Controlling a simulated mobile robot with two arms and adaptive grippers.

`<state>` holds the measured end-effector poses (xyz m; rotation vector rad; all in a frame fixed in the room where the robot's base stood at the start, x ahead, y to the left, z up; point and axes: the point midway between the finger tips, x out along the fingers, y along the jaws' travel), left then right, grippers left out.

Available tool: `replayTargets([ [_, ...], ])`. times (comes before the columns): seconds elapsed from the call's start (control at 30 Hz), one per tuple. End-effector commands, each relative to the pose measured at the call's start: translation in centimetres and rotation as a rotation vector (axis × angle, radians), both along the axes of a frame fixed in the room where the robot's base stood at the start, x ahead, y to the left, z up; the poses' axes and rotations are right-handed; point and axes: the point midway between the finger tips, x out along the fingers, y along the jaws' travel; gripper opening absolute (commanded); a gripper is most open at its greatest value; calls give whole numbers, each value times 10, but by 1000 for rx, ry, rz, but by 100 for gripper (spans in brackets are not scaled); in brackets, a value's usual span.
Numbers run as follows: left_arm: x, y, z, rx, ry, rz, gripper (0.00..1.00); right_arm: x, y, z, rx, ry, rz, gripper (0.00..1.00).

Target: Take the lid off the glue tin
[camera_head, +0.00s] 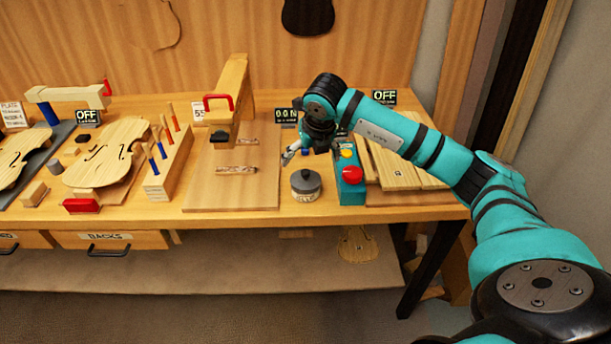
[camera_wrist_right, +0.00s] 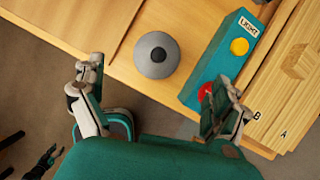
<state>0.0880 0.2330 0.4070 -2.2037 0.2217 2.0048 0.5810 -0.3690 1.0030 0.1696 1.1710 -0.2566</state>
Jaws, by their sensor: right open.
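The glue tin (camera_head: 306,193) stands upright near the front edge of the bench. Its round grey lid (camera_head: 306,180) with a dark knob sits on top. In the right wrist view the lid (camera_wrist_right: 156,54) shows from above, beyond and between my fingers. My right gripper (camera_head: 312,152) is open and empty, above and behind the tin in the head view, touching nothing. Dark and teal parts, probably my left gripper (camera_wrist_right: 42,166), show small at the lower left of the right wrist view; their opening is unclear. The left gripper is outside the head view.
A teal box (camera_head: 350,185) with red and yellow buttons stands close right of the tin. Pale boards (camera_head: 400,176) lie beyond it. A wooden stand (camera_head: 230,100) with a red handle rises at the back left.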

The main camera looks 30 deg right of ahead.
Motion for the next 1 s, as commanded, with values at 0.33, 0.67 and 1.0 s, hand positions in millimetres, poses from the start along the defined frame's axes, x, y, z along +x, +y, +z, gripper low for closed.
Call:
replayTargets([
  [0.33, -1, 1, 11, 2, 3, -1, 40, 16, -4, -39, 1, 1, 0, 100],
  [0.67, -2, 3, 29, 3, 4, -2, 40, 32, -7, -77, 3, 1, 0, 100],
  [1.0, -2, 3, 29, 3, 4, -2, 40, 35, -9, -87, 2, -1, 3, 100],
])
